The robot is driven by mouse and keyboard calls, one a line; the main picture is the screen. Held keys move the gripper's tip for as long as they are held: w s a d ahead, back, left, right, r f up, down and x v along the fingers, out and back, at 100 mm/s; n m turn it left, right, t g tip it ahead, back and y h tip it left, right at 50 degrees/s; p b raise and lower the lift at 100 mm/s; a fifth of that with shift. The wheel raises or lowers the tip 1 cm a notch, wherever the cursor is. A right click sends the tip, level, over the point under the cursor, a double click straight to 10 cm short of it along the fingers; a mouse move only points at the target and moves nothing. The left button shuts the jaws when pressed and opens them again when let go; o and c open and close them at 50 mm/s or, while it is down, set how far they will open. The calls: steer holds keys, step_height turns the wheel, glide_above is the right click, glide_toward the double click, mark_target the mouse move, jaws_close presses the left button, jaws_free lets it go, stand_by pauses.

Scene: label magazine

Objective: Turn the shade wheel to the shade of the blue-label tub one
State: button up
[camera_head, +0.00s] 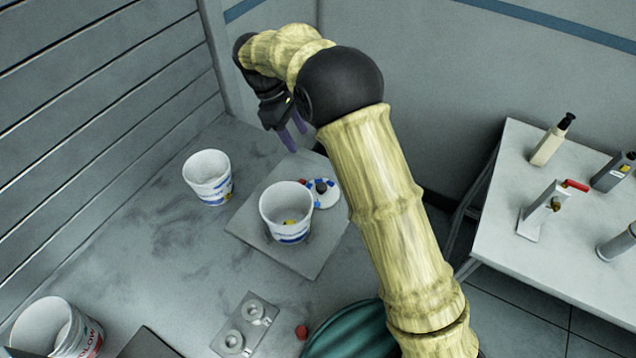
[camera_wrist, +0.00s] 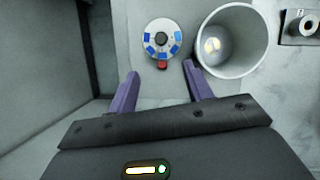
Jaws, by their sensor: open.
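The shade wheel (camera_head: 327,199) is a white disc with blue patches and a dark central knob. It lies on a grey board beside a white tub with a blue label (camera_head: 287,220). In the wrist view the wheel (camera_wrist: 150,48) is ahead of my gripper (camera_wrist: 161,70), with a red marker (camera_wrist: 162,65) at its near edge. That tub (camera_wrist: 245,65) stands to its right with yellowish spots inside. Another white tub with blue marking (camera_head: 208,180) stands further left. My gripper (camera_head: 298,141) is open and empty, its purple fingers above and apart from the wheel.
A red-lettered tub (camera_head: 75,335) stands at the front left. A grey plate with two round fittings (camera_head: 248,322) and a small red button (camera_head: 301,332) lie at the front. A white side table (camera_head: 530,255) at right holds bottles and tools. A slatted wall bounds the left.

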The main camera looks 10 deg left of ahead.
mark_target(321, 185)
steer(key=shift+a, duration=0.45)
steer(key=p+x, duration=0.3)
steer(key=x, duration=1.4)
steer(key=shift+d+f+p, duration=0.1)
steer(key=shift+f+p, duration=0.15)
steer(key=shift+p, duration=0.15)
steer(key=c, duration=1)
